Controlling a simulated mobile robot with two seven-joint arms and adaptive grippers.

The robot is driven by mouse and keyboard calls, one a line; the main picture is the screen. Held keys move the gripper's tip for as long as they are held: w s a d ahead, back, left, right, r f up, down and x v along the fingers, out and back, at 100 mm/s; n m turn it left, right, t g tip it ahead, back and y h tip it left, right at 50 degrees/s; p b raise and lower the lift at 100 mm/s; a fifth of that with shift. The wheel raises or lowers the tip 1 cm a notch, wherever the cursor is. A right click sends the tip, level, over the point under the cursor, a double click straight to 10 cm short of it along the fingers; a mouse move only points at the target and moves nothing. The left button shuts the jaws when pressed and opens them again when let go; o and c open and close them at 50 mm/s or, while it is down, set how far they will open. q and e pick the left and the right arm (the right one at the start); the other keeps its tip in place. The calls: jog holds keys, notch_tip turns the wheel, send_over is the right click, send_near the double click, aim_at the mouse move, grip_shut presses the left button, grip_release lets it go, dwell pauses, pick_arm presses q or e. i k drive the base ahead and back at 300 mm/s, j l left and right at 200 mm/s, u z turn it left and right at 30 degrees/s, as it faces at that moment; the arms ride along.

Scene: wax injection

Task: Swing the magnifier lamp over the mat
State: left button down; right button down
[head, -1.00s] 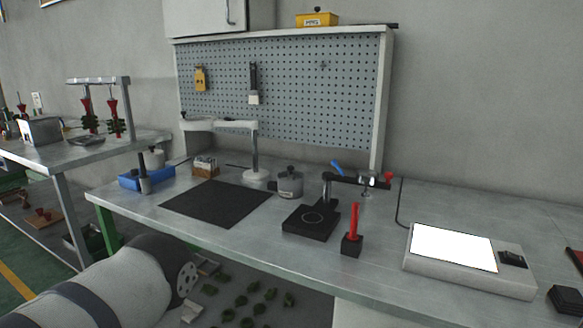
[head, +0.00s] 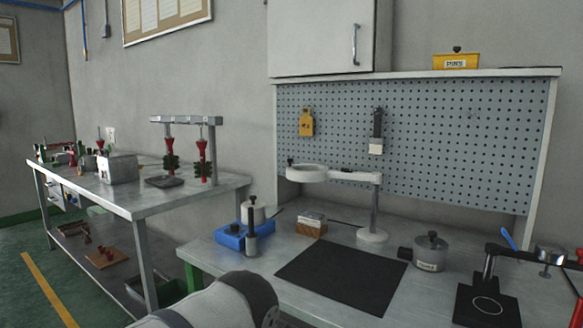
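The white magnifier lamp stands at the back of the workbench in the head view. Its ring head (head: 307,173) points left on a horizontal arm, and its post rises from a round base (head: 372,236) behind the mat. The dark mat (head: 342,278) lies flat on the bench top. The ring head is behind and left of the mat, not over its middle. A part of my own arm shows at the bottom, in front of the mat's left side. Neither gripper is visible.
A blue tray (head: 231,237), a small wooden box (head: 312,226) and a grey lidded pot (head: 430,252) stand around the mat. A black plate with a clamp stand (head: 487,306) is at the right. A pegboard (head: 430,140) rises behind. A second table (head: 130,200) is at the left.

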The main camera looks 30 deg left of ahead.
aim_at(301, 172)
jog(key=j+z, duration=0.25)
jog(key=j, duration=1.4)
